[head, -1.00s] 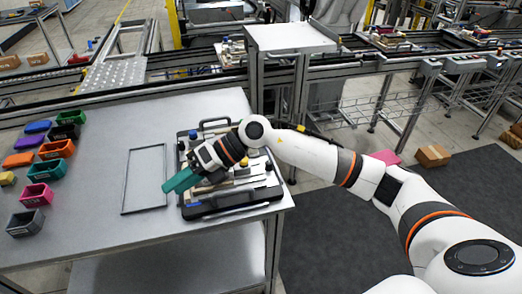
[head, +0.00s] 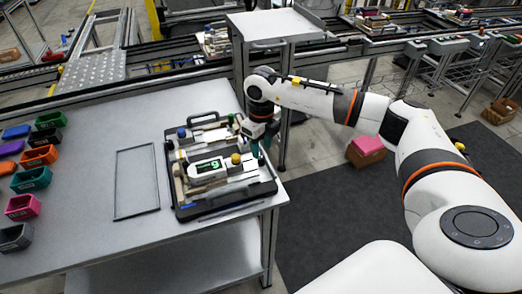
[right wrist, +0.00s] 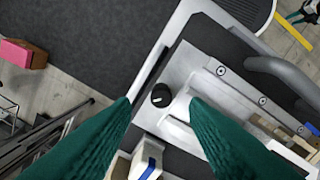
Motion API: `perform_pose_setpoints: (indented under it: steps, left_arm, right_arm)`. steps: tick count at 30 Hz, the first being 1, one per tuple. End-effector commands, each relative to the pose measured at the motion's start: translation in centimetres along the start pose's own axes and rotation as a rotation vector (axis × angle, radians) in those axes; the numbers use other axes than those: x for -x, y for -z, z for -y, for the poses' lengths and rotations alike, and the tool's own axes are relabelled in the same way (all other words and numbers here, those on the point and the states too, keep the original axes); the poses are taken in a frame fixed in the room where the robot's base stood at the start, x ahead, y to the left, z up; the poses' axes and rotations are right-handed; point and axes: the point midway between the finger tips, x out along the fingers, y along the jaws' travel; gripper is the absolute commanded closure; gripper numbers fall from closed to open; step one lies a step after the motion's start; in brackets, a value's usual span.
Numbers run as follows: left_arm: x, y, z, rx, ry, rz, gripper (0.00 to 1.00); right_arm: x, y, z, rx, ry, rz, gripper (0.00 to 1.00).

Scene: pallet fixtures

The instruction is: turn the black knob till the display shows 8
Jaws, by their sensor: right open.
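The black knob (right wrist: 161,95), with a small white mark, sits on a light grey plate in the right wrist view. In the head view it is hidden by my gripper. The display (head: 208,166) is a dark screen on a white unit in the black case (head: 225,203), and its green digit looks like a 9. My right gripper (head: 262,150) is over the right side of the case. In the right wrist view its teal fingers (right wrist: 161,101) are open, one on each side of the knob, with gaps visible. My left gripper is not in view.
A yellow button (head: 236,158) and a blue one (head: 181,132) stand on the case's contents. An empty thin frame (head: 137,182) lies left of the case on the grey table (head: 115,238). Several coloured bins stand at the far left. The front of the table is clear.

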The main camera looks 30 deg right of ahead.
Motion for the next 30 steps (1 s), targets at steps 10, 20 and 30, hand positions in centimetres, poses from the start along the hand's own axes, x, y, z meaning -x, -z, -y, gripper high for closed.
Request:
perform_pose_setpoints:
  steps: [10,20,30]
  left_arm:
    - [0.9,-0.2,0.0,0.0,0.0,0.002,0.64]
    - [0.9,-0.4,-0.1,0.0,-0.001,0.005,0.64]
    - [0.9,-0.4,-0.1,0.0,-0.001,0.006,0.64]
  right_arm:
    - [-3.6,0.0,0.1,0.002,0.001,-0.001,0.59]
    - [-3.8,0.1,0.1,0.002,0.001,-0.002,0.67]
    - [-3.7,0.1,0.1,-0.001,0.001,-0.002,1.0]
